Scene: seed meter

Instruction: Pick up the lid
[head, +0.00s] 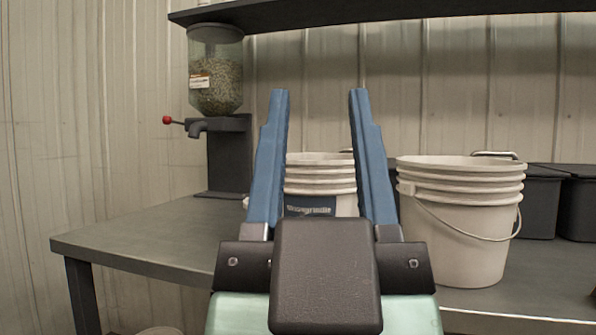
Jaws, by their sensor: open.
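My gripper (319,93) is in the middle of the head view, with its two blue fingers wide apart and nothing between the tips. A seed meter (228,150) stands on the table at the left, behind and left of the fingers. Its clear hopper (216,78) holds seeds and has a dark round cap (215,33) on top, close under the shelf. I cannot tell whether this cap is the task's lid; no separate loose lid is clear. The gripper is apart from the meter and the cap.
A white bucket (322,188) with a blue label shows between the fingers, partly hidden. Another white bucket (465,225) with a wire handle stands right. Dark bins (540,205) are behind it. A dark shelf (400,18) runs above. The table (150,240) is bare at front left.

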